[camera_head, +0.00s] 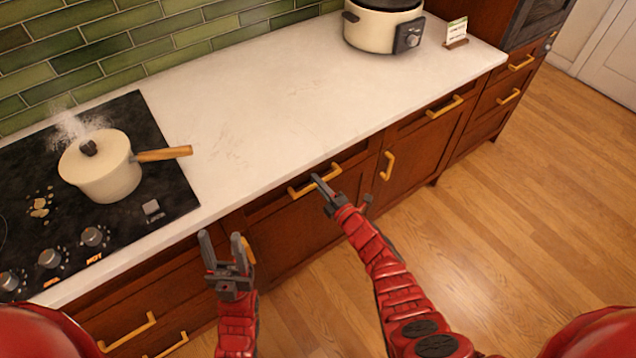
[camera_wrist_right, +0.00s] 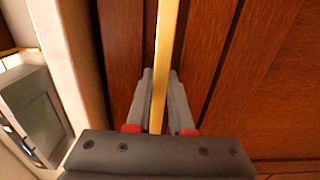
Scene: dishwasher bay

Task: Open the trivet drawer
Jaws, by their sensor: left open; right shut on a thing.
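My right gripper (camera_head: 322,187) is at the gold bar handle (camera_head: 298,192) of a dark wood drawer front (camera_head: 262,211) below the counter edge. In the right wrist view its two fingers (camera_wrist_right: 160,82) lie on either side of the gold bar (camera_wrist_right: 165,40), shut on it. The drawer front looks flush or nearly so; I cannot tell whether there is a small gap. No label naming the trivet drawer shows. My left gripper (camera_head: 222,247) is open and empty, in front of the cabinets to the left of that handle.
A cream pot (camera_head: 105,178) steams on the black cooktop (camera_head: 150,225). A cream slow cooker (camera_head: 375,30) and a small card (camera_head: 457,31) stand at the back of the white counter (camera_head: 270,100). Other gold handles (camera_head: 388,166) line the cabinets. The wood floor (camera_head: 500,220) is clear.

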